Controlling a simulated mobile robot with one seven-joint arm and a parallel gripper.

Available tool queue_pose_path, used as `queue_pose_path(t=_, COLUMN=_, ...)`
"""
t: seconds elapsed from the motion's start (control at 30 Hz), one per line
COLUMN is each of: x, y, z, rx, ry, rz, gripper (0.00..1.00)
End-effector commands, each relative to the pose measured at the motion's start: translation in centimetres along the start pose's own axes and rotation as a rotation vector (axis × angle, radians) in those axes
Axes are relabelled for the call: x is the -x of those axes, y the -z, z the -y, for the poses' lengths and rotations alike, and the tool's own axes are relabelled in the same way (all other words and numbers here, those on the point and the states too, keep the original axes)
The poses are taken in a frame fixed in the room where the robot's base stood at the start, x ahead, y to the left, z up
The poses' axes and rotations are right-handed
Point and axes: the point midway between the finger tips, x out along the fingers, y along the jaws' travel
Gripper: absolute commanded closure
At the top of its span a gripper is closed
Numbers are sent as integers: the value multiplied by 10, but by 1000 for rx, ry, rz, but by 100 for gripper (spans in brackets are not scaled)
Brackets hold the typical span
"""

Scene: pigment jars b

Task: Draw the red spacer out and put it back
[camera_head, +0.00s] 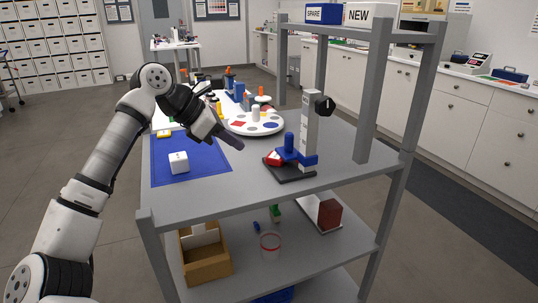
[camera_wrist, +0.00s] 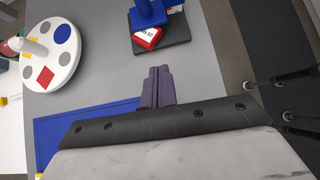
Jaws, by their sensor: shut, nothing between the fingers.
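The red spacer (camera_head: 272,158) sits low at the left side of a blue fixture (camera_head: 290,148) on a dark base plate (camera_head: 290,175). In the wrist view the red spacer (camera_wrist: 148,38) shows a white label with dark print, and the blue fixture (camera_wrist: 148,12) hides part of it. My gripper (camera_head: 238,144) is shut and empty above the grey table, left of the spacer and apart from it. In the wrist view its fingertips (camera_wrist: 159,70) are together, just below the dark plate in the picture.
A grey post (camera_head: 310,115) with a black knob rises beside the fixture. A white round tray (camera_head: 250,125) with coloured patches stands behind my gripper. A white block (camera_head: 178,162) lies on a blue mat (camera_head: 210,172). Shelf uprights frame the right side. The front table strip is clear.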

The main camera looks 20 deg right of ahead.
Motion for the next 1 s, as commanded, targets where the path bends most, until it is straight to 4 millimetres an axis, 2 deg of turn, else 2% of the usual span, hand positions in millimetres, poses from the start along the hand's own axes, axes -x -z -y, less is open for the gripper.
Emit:
queue_pose_path(t=0.03, x=-4, y=17, z=-8, rx=12, ry=-10, rz=-78, gripper=100)
queue_pose_path(t=0.1, x=-5, y=32, z=-14, rx=21, ry=-14, rz=-146, gripper=100)
queue_pose_path(t=0.2, x=-7, y=36, z=-17, rx=26, ry=-15, rz=-183, gripper=100)
queue_pose_path(t=0.37, x=-21, y=20, z=-17, rx=24, ry=-12, rz=-182, gripper=100)
queue_pose_path(t=0.8, x=-85, y=-43, z=-19, rx=25, ry=-12, rz=-177, gripper=100)
queue_pose_path(t=0.87, x=-91, y=-49, z=-19, rx=25, ry=-12, rz=-177, gripper=100)
queue_pose_path(t=1.0, x=-98, y=-38, z=-20, rx=28, ry=-13, rz=-177, gripper=100)
